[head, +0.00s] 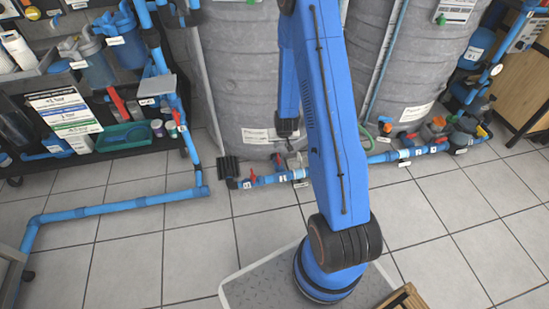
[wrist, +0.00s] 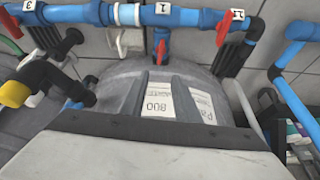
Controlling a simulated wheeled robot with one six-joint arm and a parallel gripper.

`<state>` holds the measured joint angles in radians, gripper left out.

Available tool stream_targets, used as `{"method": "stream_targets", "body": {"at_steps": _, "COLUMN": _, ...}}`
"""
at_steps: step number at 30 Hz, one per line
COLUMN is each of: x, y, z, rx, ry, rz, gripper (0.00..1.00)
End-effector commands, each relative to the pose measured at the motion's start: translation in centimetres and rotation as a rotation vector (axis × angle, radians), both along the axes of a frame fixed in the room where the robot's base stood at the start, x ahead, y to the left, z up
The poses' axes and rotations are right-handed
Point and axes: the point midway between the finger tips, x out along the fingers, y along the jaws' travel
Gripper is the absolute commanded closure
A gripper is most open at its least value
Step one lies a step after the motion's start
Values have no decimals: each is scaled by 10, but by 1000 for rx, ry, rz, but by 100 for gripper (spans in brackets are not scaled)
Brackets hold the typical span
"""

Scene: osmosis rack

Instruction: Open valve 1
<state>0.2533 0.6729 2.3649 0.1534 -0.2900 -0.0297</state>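In the wrist view, which looks upside down, a blue pipe (wrist: 185,17) runs along the top. A white label reading 1 (wrist: 162,8) is on it. Just below the label is a small red valve handle (wrist: 161,50) on a blue branch, in front of a grey tank (wrist: 125,85). In the head view a small red handle (head: 279,159) shows near the tank's foot. A black end piece (head: 288,127) on my blue arm hangs above it, apparently my gripper. Its fingers cannot be made out in either view. Nothing is seen touching the valve.
Another red handle (wrist: 223,27) and a label reading 3 (wrist: 30,5) are on the same pipe. A black and yellow fitting (wrist: 40,80) stands at left. The head view shows a shelf rack (head: 110,145), a low blue pipe (head: 110,204) and clear tiled floor (head: 440,235).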

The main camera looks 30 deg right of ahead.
Motion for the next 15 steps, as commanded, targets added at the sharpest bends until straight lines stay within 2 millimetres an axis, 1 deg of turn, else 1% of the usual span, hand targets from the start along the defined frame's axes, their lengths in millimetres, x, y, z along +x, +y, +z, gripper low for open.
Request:
{"method": "stream_targets", "body": {"at_steps": 1, "x": -1, "y": -1, "z": -7, "rx": -1, "ry": 2, "rz": -7, "gripper": 71}}
{"method": "stream_targets", "body": {"at_steps": 3, "x": -1, "y": -3, "z": -13, "rx": -2, "ry": 3, "rz": -15, "gripper": 71}}
{"method": "stream_targets", "body": {"at_steps": 8, "x": 0, "y": -4, "z": -20, "rx": -4, "ry": 2, "rz": -20, "gripper": 71}}
{"method": "stream_targets", "body": {"at_steps": 11, "x": 2, "y": -5, "z": -28, "rx": -3, "ry": 4, "rz": -20, "gripper": 71}}
{"method": "stream_targets", "body": {"at_steps": 15, "x": 8, "y": -8, "z": -44, "rx": -4, "ry": 4, "rz": -19, "gripper": 71}}
